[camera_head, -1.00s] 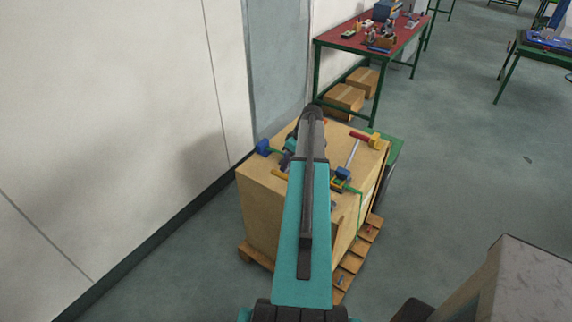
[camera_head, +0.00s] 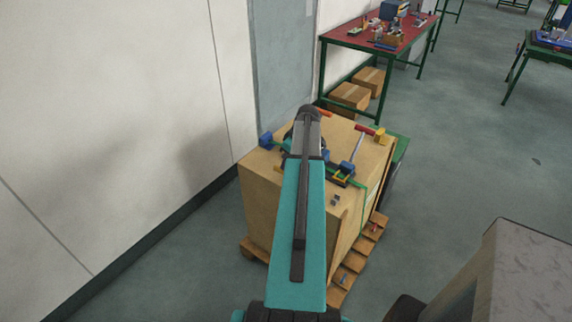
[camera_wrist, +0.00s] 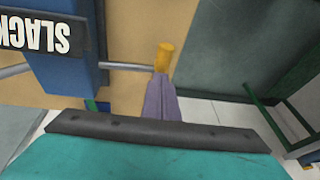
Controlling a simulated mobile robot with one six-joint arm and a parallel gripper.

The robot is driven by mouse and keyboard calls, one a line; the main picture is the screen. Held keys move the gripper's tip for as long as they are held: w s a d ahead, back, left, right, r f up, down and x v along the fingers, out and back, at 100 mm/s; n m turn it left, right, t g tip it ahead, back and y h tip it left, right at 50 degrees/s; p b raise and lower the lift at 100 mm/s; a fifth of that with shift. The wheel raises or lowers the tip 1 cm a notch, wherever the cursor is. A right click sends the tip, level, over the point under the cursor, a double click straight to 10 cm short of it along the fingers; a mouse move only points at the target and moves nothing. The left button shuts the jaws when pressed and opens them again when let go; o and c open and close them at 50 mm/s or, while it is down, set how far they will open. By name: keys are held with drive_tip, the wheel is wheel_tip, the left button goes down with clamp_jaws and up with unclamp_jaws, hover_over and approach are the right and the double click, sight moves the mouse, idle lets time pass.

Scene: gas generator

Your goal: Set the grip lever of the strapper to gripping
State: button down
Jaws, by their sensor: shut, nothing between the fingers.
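The strapper shows in the head view as a blue-and-yellow device (camera_head: 346,168) on top of the crate, partly hidden by my arm. In the wrist view a blue body (camera_wrist: 67,62) carries a dark plate with the upside-down word "SLACK" (camera_wrist: 40,34). A thin metal rod (camera_wrist: 128,67) runs from this body to an orange-yellow knob (camera_wrist: 165,55). I cannot tell which position the grip lever is in. My gripper (camera_wrist: 162,80) has its purple fingers shut and empty. Its tips overlap the knob's lower end in the picture; contact is unclear. In the head view my arm hides the gripper.
The cardboard-coloured crate (camera_head: 266,191) stands on a wooden pallet (camera_head: 347,272) beside the white wall (camera_head: 120,110). A red-handled tool (camera_head: 366,129) lies on its top. A red table (camera_head: 360,40) is behind. Open floor (camera_head: 460,150) lies to the right.

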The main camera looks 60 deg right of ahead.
drive_tip(key=shift+s+d, duration=0.1)
drive_tip(key=shift+r, duration=0.1)
drive_tip(key=r, duration=0.1)
drive_tip(key=d+r+p, duration=0.1)
drive_tip(key=r+p, duration=0.1)
drive_tip(key=r, duration=0.1)
drive_tip(key=shift+d, duration=0.4)
drive_tip(key=b+v, duration=0.3)
drive_tip(key=v, duration=0.6)
drive_tip(key=shift+s+a+r, duration=0.2)
drive_tip(key=shift+s+a, duration=0.05)
drive_tip(key=shift+a, duration=0.25)
